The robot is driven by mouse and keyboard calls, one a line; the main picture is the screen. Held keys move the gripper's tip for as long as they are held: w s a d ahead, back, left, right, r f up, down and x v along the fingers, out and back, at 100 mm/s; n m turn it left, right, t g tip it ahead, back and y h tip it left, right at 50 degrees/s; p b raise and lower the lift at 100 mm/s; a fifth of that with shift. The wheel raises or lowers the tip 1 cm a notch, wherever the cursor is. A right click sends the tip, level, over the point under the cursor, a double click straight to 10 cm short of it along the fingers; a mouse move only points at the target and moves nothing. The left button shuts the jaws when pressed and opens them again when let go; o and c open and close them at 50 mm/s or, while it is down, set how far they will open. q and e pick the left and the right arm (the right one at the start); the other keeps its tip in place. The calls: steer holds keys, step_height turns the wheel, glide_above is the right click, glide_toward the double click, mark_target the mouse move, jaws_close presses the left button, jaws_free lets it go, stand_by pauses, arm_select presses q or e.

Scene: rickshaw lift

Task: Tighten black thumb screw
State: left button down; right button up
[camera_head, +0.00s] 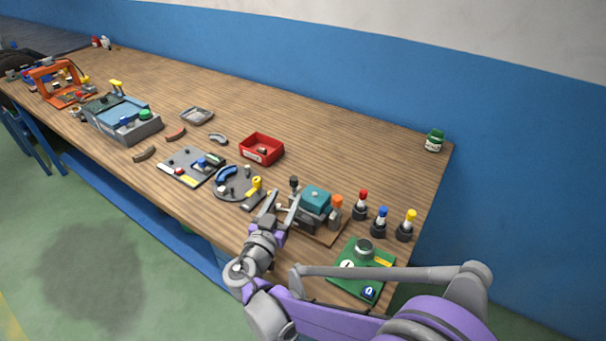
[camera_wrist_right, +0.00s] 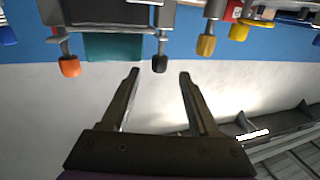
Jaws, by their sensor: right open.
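The black thumb screw (camera_head: 294,182) stands out from the left end of a grey clamp fixture that holds a teal block (camera_head: 316,198). In the right wrist view the black screw head (camera_wrist_right: 160,63) lies in line with the gap of my right gripper (camera_wrist_right: 159,73), at or just beyond the fingertips. I cannot tell whether it touches a finger. In the head view my right gripper (camera_head: 285,197) is open and empty, at the front left of the fixture. My left gripper is not in view.
An orange knob (camera_head: 337,201) sits at the fixture's right end. A yellow-handled clamp (camera_head: 256,185) is close left of my gripper. A red bin (camera_head: 262,148) lies behind.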

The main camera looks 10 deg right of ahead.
mark_target(296, 185)
steer(key=x, duration=1)
steer(key=shift+s, duration=0.1)
jaws_close()
